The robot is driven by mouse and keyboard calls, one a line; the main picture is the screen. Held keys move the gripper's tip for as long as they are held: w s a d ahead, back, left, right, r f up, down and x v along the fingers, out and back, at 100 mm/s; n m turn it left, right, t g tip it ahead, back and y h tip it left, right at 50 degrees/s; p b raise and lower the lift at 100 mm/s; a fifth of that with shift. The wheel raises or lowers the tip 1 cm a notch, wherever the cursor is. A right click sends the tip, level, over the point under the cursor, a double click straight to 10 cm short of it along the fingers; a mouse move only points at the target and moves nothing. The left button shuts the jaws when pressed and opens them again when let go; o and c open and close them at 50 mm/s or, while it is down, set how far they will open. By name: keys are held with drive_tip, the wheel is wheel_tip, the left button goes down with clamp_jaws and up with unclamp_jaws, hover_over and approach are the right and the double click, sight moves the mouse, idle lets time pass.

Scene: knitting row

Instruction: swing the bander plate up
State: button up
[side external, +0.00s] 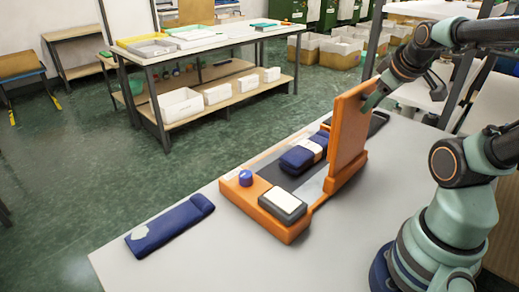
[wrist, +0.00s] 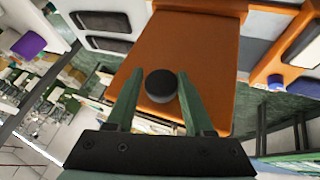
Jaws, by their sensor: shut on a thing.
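The bander plate (side external: 348,130) is a flat orange panel standing nearly upright at the right side of the orange bander base (side external: 285,232). In the wrist view the orange plate (wrist: 196,48) fills the upper middle. My gripper (side external: 371,98) is at the plate's upper right side. In the wrist view its two green fingers (wrist: 160,90) are shut on a dark round knob (wrist: 161,86) on the plate. A navy folded knit with a pale band (side external: 304,154) lies on the dark bed of the bander, left of the plate.
Another navy folded knit (side external: 170,226) lies on the grey table (side external: 250,262) to the left. Free table surface lies in front. A second table (side external: 205,42) stands behind.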

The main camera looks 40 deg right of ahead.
drive_tip(key=shift+d+r, duration=0.2)
drive_tip(key=shift+s+f+n+g+y, duration=0.15)
drive_tip(key=shift+s+f+g, duration=0.15)
drive_tip(key=shift+s, duration=0.5)
drive_tip(key=shift+s+f+n+g+y, duration=0.15)
drive_tip(key=shift+s+f+g, duration=0.15)
drive_tip(key=shift+s, duration=0.5)
drive_tip(key=shift+c, duration=0.4)
drive_tip(key=o, duration=0.9)
drive_tip(key=shift+o, duration=0.9)
drive_tip(key=shift+a+f, duration=0.1)
drive_tip(key=shift+a, duration=0.05)
wheel_tip(320, 180, up, 14)
drive_tip(key=s+a, duration=0.2)
